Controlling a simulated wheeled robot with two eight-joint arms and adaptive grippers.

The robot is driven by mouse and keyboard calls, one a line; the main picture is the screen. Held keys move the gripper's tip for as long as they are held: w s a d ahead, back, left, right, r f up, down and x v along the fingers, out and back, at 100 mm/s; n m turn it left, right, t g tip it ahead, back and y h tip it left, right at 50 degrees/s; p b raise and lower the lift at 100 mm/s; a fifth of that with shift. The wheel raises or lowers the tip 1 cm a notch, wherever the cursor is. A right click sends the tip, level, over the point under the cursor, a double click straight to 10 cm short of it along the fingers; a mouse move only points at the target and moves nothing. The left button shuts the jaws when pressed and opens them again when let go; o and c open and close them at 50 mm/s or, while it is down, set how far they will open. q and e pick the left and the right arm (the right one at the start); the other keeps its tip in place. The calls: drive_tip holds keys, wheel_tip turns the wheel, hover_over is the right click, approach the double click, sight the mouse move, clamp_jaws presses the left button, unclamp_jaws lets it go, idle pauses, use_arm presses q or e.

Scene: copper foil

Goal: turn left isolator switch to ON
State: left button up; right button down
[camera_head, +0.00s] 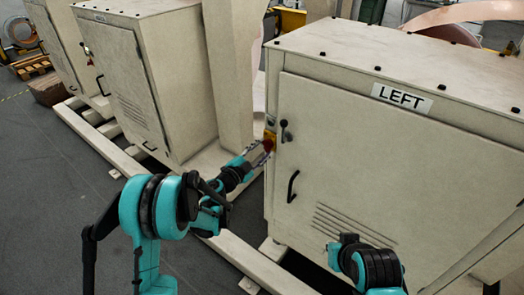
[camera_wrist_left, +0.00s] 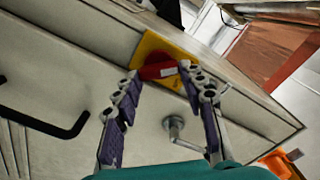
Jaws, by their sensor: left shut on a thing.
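The isolator switch has a red knob (camera_wrist_left: 158,71) on a yellow plate (camera_wrist_left: 153,45), on the side of the cabinet labelled LEFT (camera_head: 335,150). In the head view the yellow plate (camera_head: 270,136) shows at the cabinet's left front edge, with the knob partly hidden by my gripper. My left gripper (camera_head: 265,150) reaches it from the front left. In the left wrist view the fingers of my left gripper (camera_wrist_left: 159,76) are on both sides of the red knob and shut on it. The knob looks tilted in that view. My right gripper is not in view; only part of that arm shows.
A black door handle (camera_head: 292,186) and a small latch (camera_head: 286,131) are on the cabinet front near the switch. A second cabinet (camera_head: 150,80) and a beige post (camera_head: 228,75) stand to the left. Open grey floor (camera_head: 50,190) lies at the left.

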use_arm(q)
drive_tip(key=m+b, duration=0.1)
drive_tip(key=m, duration=0.2)
drive_tip(key=shift+d+f+m, duration=0.1)
drive_tip(key=shift+m, duration=0.2)
drive_tip(key=m+b, duration=0.1)
drive_tip(key=m, duration=0.3)
drive_tip(key=shift+f+m, duration=0.1)
drive_tip(key=shift+m, duration=0.2)
drive_tip(key=m, duration=0.4)
drive_tip(key=shift+m, duration=0.3)
drive_tip(key=shift+f+m, duration=0.15)
drive_tip(key=shift+m, duration=2.05)
drive_tip(key=o, duration=1.2)
drive_tip(key=shift+c, duration=0.2)
drive_tip(key=shift+s, duration=0.1)
